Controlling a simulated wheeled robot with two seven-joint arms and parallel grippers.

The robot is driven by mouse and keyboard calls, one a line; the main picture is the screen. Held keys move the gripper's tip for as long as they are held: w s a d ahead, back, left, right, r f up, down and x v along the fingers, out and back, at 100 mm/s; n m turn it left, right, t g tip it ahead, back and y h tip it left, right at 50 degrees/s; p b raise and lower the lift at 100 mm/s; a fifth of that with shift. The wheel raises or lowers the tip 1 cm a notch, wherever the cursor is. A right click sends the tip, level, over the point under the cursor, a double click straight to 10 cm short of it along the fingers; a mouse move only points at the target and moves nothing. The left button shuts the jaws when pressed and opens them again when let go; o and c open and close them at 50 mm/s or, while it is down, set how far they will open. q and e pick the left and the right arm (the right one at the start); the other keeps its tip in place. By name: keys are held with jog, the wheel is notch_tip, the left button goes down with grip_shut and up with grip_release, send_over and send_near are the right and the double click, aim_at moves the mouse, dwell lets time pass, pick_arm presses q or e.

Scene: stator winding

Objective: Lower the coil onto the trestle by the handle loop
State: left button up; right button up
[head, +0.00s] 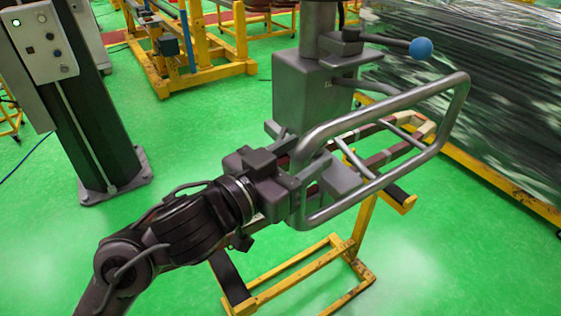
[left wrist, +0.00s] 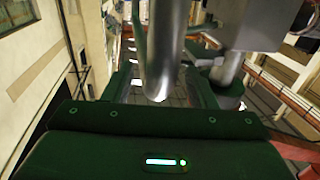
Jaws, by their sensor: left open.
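The handle loop (head: 385,188) is a grey bent tube below a grey hoist head (head: 312,88). My left gripper (head: 318,170) is at the loop's near left end, its jaws open with the tube between or close beside them. In the left wrist view the tube (left wrist: 163,50) rises just in front of the gripper. The coil (head: 420,130), reddish brown with pale sections, shows behind the loop and is partly hidden by it and the gripper. The yellow trestle (head: 343,248) with black pads stands below; I cannot tell whether the coil touches it. My right gripper is not in view.
A lever with a blue ball (head: 421,48) projects from the hoist. A dark post with a control box (head: 42,42) stands at the left. A large wrapped stack (head: 480,80) fills the right, and another yellow frame (head: 200,50) stands behind. Green floor is clear between them.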

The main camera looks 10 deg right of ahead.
pick_arm(q)
jog(key=shift+x, duration=1.05)
grip_shut()
dwell(0.6)
dwell(0.4)
dwell(1.6)
